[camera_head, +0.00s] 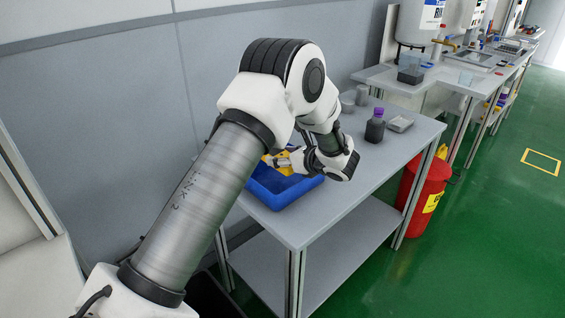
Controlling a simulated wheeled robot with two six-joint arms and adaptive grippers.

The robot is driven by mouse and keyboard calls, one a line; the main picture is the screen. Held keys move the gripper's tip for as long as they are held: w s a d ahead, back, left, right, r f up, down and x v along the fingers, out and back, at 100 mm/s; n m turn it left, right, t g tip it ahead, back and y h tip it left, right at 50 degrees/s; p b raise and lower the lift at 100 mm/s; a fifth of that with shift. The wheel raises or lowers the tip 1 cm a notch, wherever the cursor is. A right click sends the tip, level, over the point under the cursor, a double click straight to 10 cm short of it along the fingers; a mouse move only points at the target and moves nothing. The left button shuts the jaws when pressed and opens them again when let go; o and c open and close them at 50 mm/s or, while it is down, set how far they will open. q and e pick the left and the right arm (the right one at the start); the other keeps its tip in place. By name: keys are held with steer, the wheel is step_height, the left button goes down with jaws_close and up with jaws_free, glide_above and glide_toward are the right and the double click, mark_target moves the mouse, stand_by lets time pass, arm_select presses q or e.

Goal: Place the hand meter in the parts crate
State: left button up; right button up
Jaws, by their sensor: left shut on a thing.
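The blue parts crate (268,195) stands on the near left part of the grey table. My left arm reaches across the picture, and my left gripper (279,160) is over the crate, pointing left. It is shut on a yellow thing (286,169), which I take to be the hand meter; it shows at the crate's inside or just above it. The fingers and my forearm hide part of it, so I cannot tell whether it touches the crate floor. My right gripper is not in view.
On the table (351,185) stand a dark bottle with a purple cap (375,127), a small grey device (400,123) and grey containers (361,95). A red bin (425,195) stands at the table's right. The table's front right is clear.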

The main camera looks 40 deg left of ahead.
arm_select(q)
step_height(320, 180, down, 2)
steer(key=shift+w+f, duration=0.1)
steer(key=shift+f, duration=0.15)
steer(key=shift+f, duration=0.55)
steer(key=o, duration=1.3)
steer(key=shift+r, duration=0.1)
